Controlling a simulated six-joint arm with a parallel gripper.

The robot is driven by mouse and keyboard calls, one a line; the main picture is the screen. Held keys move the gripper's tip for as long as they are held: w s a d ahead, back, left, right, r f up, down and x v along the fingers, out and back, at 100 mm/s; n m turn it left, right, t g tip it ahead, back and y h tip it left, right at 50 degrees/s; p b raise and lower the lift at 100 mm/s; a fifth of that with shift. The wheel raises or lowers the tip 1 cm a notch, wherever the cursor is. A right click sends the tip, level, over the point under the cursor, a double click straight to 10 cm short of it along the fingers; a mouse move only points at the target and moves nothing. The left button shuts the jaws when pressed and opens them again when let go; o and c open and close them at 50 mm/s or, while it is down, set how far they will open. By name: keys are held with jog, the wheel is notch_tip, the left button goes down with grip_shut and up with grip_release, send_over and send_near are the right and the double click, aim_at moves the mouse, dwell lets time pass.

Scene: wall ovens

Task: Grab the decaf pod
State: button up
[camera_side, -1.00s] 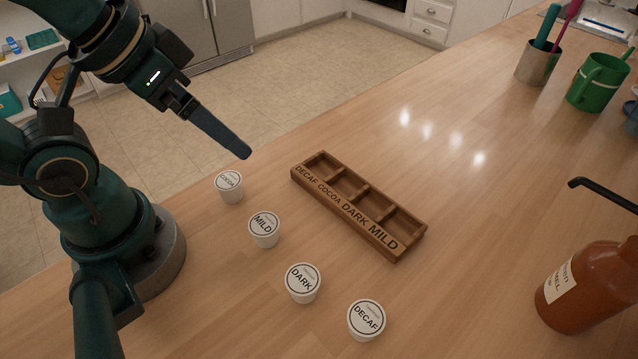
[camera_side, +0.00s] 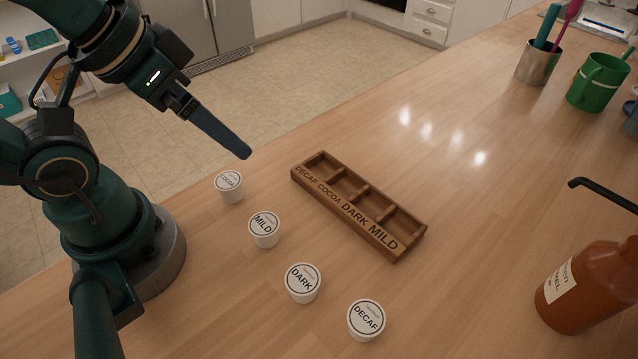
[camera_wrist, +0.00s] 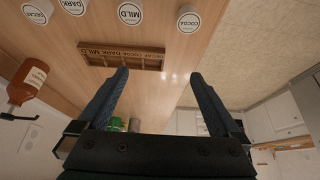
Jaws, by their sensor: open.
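The decaf pod (camera_side: 366,320), white with a round DECAF label, stands upright on the counter, nearest the camera in the row of pods. In the wrist view the decaf pod (camera_wrist: 36,14) is at the top left. The dark pod (camera_side: 302,283), mild pod (camera_side: 264,230) and cocoa pod (camera_side: 229,186) stand in line behind it. My gripper (camera_side: 245,153) is open and empty, above the far edge near the cocoa pod and well away from the decaf pod. Its two blue fingers (camera_wrist: 157,80) stand apart in the wrist view.
A wooden tray (camera_side: 388,249) labelled DECAF, COCOA, DARK, MILD has empty compartments and lies right of the pods. A brown pump bottle (camera_side: 592,290) stands at the right. A green mug (camera_side: 597,84) and a metal cup (camera_side: 535,66) are at the far right. Open counter lies between.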

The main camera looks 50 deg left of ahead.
jog(key=shift+c, duration=0.9)
